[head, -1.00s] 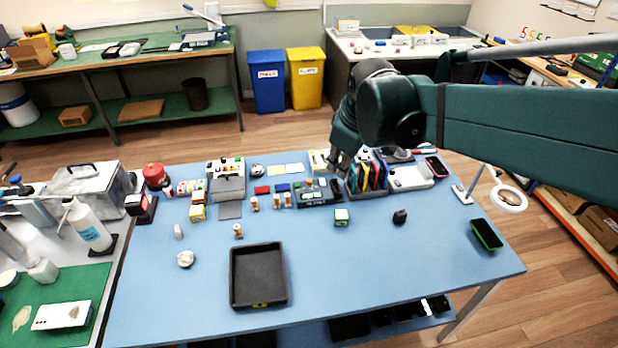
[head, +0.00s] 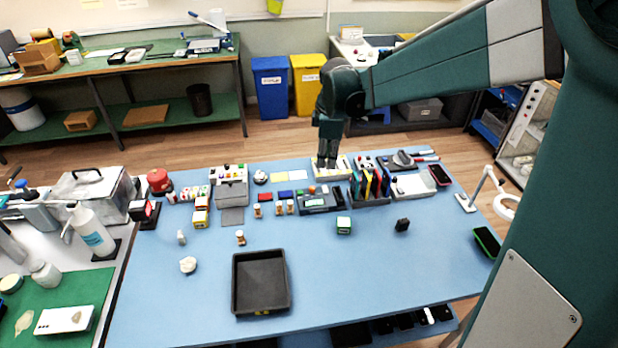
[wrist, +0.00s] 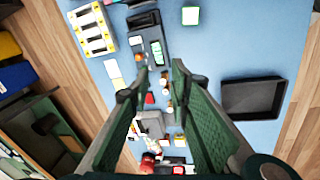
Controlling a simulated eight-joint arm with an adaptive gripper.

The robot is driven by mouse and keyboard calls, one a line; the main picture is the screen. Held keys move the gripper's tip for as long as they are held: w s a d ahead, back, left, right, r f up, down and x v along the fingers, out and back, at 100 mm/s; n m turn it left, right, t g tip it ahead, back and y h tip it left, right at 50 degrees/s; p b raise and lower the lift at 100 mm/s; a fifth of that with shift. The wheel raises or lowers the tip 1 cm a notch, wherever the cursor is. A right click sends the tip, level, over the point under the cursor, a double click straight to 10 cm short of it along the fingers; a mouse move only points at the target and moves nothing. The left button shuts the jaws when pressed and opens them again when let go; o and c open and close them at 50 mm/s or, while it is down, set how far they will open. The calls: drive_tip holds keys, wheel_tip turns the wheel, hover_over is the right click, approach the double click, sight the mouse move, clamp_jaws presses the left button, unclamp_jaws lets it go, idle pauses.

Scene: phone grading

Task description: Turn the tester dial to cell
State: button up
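The tester (head: 314,201) is a dark box with a pale green screen at the back middle of the blue table. A small orange knob (head: 312,189), which looks like its dial, sits on its top; the dial's setting is too small to read. In the wrist view the tester (wrist: 148,24) lies beyond my fingertips, with its green screen (wrist: 157,50) and the orange knob (wrist: 140,57) close to the left fingertip in the picture. My gripper (head: 327,163) points down above the table's back edge, behind and right of the tester. Its fingers (wrist: 160,72) are apart and empty.
A rack of coloured upright folders (head: 371,184) stands right of the tester. A white slotted tray (wrist: 92,30) lies beside it in the wrist view. Small bottles (head: 279,208) stand to its left. A black tray (head: 260,283) is in front, with clear table between.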

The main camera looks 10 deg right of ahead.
drive_tip(key=w+a+f+n+g, duration=0.1)
drive_tip(key=w+f+n, duration=0.3)
drive_tip(key=w+f, duration=0.4)
drive_tip(key=n+g, duration=0.1)
drive_tip(key=n, duration=0.2)
approach(312, 187)
drive_tip(key=shift+d+f+p, duration=0.1)
drive_tip(key=shift+f+p, duration=0.1)
drive_tip(key=shift+p, duration=0.1)
drive_tip(key=shift+f, duration=0.25)
drive_tip(key=shift+f, duration=0.1)
drive_tip(key=shift+f, duration=3.8)
drive_tip(key=shift+b, duration=0.3)
drive_tip(key=c, duration=0.6)
